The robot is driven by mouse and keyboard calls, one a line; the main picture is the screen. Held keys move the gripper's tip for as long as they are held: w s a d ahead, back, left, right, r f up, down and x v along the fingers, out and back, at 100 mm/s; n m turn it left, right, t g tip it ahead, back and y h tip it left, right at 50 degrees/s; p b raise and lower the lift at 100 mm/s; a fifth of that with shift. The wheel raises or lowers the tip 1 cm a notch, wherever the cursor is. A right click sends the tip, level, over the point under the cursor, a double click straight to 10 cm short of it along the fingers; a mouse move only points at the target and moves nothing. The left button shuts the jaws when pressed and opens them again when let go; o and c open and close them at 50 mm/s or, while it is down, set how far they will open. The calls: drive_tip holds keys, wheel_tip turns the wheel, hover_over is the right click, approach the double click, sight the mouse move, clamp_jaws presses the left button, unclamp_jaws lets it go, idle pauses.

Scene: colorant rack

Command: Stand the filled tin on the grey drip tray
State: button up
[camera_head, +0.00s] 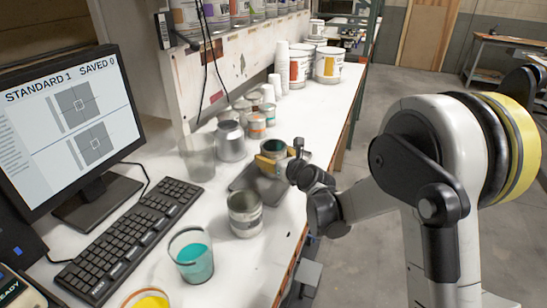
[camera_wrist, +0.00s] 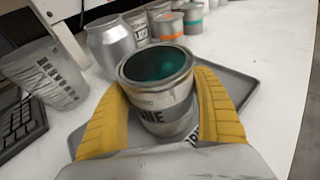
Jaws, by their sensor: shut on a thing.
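The filled tin (camera_wrist: 160,95) is open-topped and holds dark teal paint. In the wrist view it stands upright between the yellow fingers of my gripper (camera_wrist: 165,100), which are shut on its sides. The grey drip tray (camera_wrist: 237,92) lies flat on the white bench, under and around the tin in that view. In the head view my gripper (camera_head: 272,160) holds the tin (camera_head: 274,147) over the far part of the tray (camera_head: 268,187). I cannot tell whether the tin's base touches the tray, because the fingers and the wrist hide it.
Another grey tin (camera_head: 245,214) stands in front of the tray. A cup of teal liquid (camera_head: 192,256) and a yellow one (camera_head: 148,302) stand nearer. A clear cup (camera_head: 198,157), a silver can (camera_head: 231,141) and several small tins stand behind. A keyboard (camera_head: 130,238) lies left.

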drive_tip(key=shift+f, duration=0.2)
drive_tip(key=o, duration=1.3)
drive_tip(key=shift+o, duration=0.2)
drive_tip(key=shift+r, duration=0.1)
drive_tip(key=shift+r, duration=0.2)
drive_tip(key=s+d+r+n+g+p, duration=0.1)
drive_tip(key=s+d+r+n, duration=0.2)
drive_tip(key=s, duration=0.3)
drive_tip(key=s+d+r+n+h+p, duration=0.1)
drive_tip(key=s+d+r+n, duration=0.15)
drive_tip(key=s, duration=0.25)
drive_tip(key=s+d+r+n+g+p, duration=0.1)
drive_tip(key=s+d+r+n, duration=0.1)
drive_tip(key=s+d+n, duration=0.3)
drive_tip(key=s+d+n+g+h, duration=0.2)
drive_tip(key=s+d+n, duration=0.3)
drive_tip(key=s+n, duration=0.5)
drive_tip(key=s+d+n+g+h, duration=0.2)
drive_tip(key=s+d+n, duration=0.4)
drive_tip(key=s+n, duration=0.4)
drive_tip(key=s+h, duration=0.1)
drive_tip(key=s, duration=0.2)
drive_tip(key=shift+d+h, duration=0.25)
drive_tip(key=shift+h, duration=0.05)
